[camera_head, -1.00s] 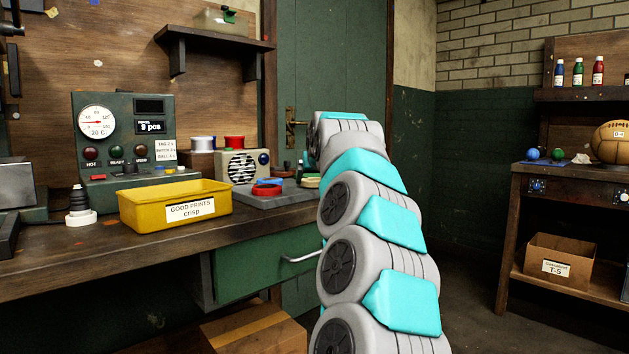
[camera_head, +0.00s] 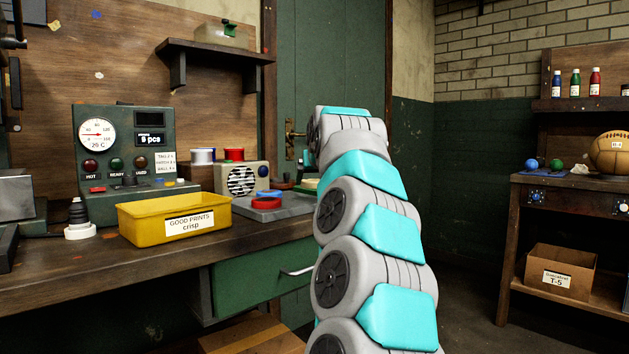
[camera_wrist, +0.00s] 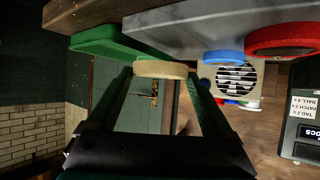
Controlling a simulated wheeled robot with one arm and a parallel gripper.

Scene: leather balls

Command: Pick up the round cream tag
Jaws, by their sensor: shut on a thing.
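The round cream tag (camera_wrist: 160,69) is between the two dark fingertips of my gripper (camera_wrist: 160,77) in the wrist view, which looks upside down. The fingers are shut on its opposite sides. The tag is seen nearly edge-on, close to the edge of a grey slab (camera_wrist: 190,22); I cannot tell how much gap lies under it. In the head view my arm hides most of the gripper and tag.
A red disc (camera_head: 265,203) and a blue disc (camera_head: 268,194) lie on the slab. A green tray-like piece (camera_wrist: 115,45) is beside the slab in the wrist view. A yellow bin (camera_head: 150,222), a speaker box (camera_head: 240,179) and a gauge console (camera_head: 135,140) stand on the bench.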

